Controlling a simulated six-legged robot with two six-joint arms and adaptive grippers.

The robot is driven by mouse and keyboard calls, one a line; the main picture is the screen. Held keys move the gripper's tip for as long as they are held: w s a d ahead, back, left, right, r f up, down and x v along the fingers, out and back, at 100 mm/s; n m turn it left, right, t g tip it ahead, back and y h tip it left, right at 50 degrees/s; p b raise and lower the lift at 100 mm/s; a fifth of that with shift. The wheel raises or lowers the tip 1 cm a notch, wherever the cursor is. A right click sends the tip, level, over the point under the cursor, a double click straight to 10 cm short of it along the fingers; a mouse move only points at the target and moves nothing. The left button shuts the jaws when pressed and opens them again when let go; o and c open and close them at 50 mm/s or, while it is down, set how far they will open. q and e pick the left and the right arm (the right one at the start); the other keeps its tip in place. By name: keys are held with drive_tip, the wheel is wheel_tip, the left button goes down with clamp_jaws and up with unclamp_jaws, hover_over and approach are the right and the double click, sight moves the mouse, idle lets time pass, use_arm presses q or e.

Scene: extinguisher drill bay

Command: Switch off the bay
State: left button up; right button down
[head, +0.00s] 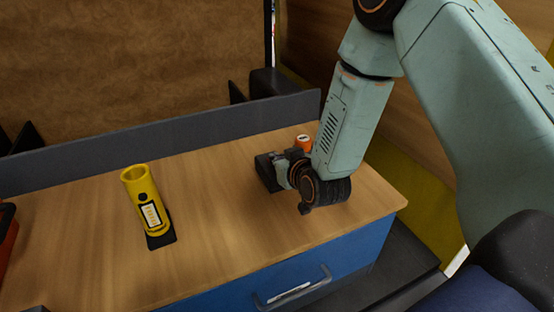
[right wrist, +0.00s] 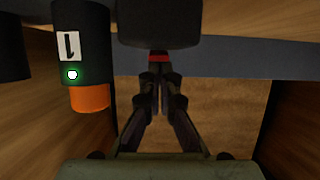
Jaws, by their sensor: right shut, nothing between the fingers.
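A yellow cylinder (head: 147,200) with a dark round button and a pale label stands on a small black base at the left of the wooden bench. An orange-capped device (head: 303,142) stands farther right, mostly hidden behind my right gripper (head: 283,174). In the right wrist view a black cylinder with an orange end (right wrist: 88,60) carries a "1" label and a lit green light. There my right gripper (right wrist: 158,62) is shut and empty, beside that cylinder. A small red strip shows at its fingertips; I cannot tell what it belongs to. My left gripper is not in view.
The wooden bench top (head: 220,235) is clear between the yellow cylinder and my right gripper. A grey upstand (head: 150,142) runs along its back edge. A blue drawer front with a handle (head: 292,290) is below the front edge. An orange-red object (head: 6,235) is cut off at the left.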

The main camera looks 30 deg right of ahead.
drive_tip(key=shift+s+f, duration=0.2)
drive_tip(key=shift+f, duration=0.25)
drive_tip(key=shift+s+a+r, duration=0.1)
drive_tip(key=shift+s+r, duration=0.05)
drive_tip(key=shift+r, duration=0.15)
drive_tip(key=shift+w+r+p, duration=0.2)
drive_tip(key=shift+r+p, duration=0.1)
drive_tip(key=shift+s+r+p, duration=0.15)
drive_tip(key=shift+r+p, duration=0.15)
drive_tip(key=shift+r, duration=0.15)
